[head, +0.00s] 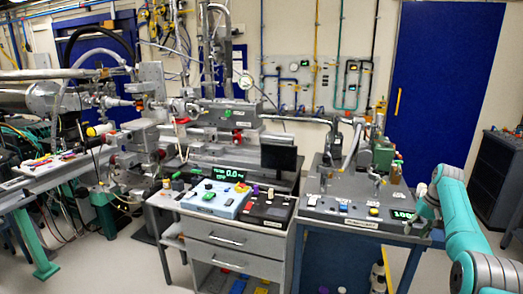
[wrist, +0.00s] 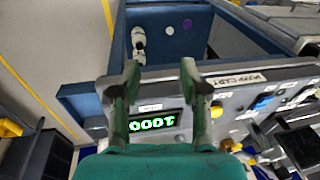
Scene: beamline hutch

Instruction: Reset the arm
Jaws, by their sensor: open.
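My gripper (wrist: 160,78) shows in the wrist view with its two dark green fingers apart and nothing between them. It is over the front edge of the pump cart (wrist: 235,80), whose panel and lit green display (wrist: 152,122) lie beyond and below the fingers. In the head view my teal arm comes in at the right and bends down beside the right end of the pump cart (head: 340,226). The fingers are hard to make out there. The cart's display (head: 402,214) shows green digits, partly covered by my arm.
A grey drawer bench (head: 225,236) with a control box (head: 217,198) and a small dark monitor (head: 279,157) stands left of the cart. Beamline pipework fills the back left. A blue door (head: 440,90) is behind, and a dark cabinet (head: 497,180) stands far right.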

